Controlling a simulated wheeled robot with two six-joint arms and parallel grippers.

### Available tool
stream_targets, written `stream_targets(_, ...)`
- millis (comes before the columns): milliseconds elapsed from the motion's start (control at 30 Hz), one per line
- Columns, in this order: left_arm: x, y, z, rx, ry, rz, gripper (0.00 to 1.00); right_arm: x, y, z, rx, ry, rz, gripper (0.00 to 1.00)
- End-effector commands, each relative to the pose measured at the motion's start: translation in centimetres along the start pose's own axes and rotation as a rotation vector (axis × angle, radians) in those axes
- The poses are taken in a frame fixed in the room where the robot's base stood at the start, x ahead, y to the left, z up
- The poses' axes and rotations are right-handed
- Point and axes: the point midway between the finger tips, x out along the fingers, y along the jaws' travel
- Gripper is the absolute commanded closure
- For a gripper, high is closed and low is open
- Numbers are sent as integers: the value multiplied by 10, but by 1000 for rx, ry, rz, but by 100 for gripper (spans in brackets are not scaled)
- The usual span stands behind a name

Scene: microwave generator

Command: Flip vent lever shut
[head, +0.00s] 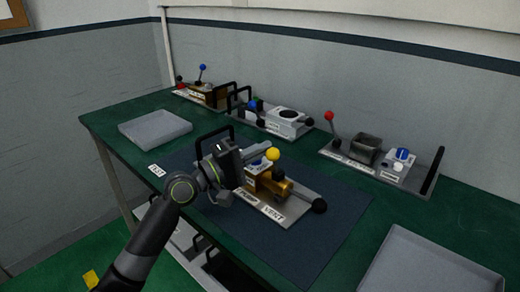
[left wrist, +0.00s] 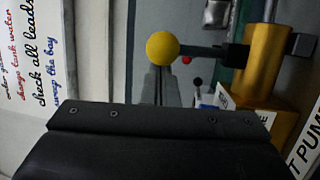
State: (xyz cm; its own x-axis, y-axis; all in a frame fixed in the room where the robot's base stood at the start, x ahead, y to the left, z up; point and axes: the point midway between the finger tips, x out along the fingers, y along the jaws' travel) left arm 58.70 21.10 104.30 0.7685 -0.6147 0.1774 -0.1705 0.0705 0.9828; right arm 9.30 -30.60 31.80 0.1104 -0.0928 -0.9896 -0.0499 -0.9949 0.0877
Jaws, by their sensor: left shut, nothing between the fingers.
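The unit with a brass valve body (head: 268,186) sits on the dark blue mat. Its plate (head: 292,211) carries a PUMP label and a VENT label (head: 272,214). A lever with a black ball (head: 319,206) points right beside the VENT label. A yellow ball (head: 272,154) stands above the brass body; in the left wrist view this ball (left wrist: 162,48) is on a dark rod reaching the brass cylinder (left wrist: 262,62). My left gripper (head: 246,156) is shut and empty, just left of the yellow ball; contact cannot be told. It hides part of the unit. My right gripper is out of view.
Along the back wall stand a unit with blue and red balls (head: 203,92), a white-topped unit (head: 287,120) and a unit with a red-ball lever (head: 329,116). Grey trays stand at the left (head: 155,127) and front right (head: 430,268). The mat (head: 300,258) is bare in front.

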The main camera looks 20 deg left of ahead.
Motion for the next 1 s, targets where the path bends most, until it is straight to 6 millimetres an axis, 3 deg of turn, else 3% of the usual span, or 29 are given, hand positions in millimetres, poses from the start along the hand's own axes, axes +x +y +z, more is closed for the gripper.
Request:
stream_targets(167, -4, -5, 4, 8, -2, 28, 100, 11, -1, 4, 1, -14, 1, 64)
stream_targets(400, -12, -6, 10, 26, -2, 88, 100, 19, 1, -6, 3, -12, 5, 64)
stream_targets(1000, -10, -3, 8, 26, 2, 88, 100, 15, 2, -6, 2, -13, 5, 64)
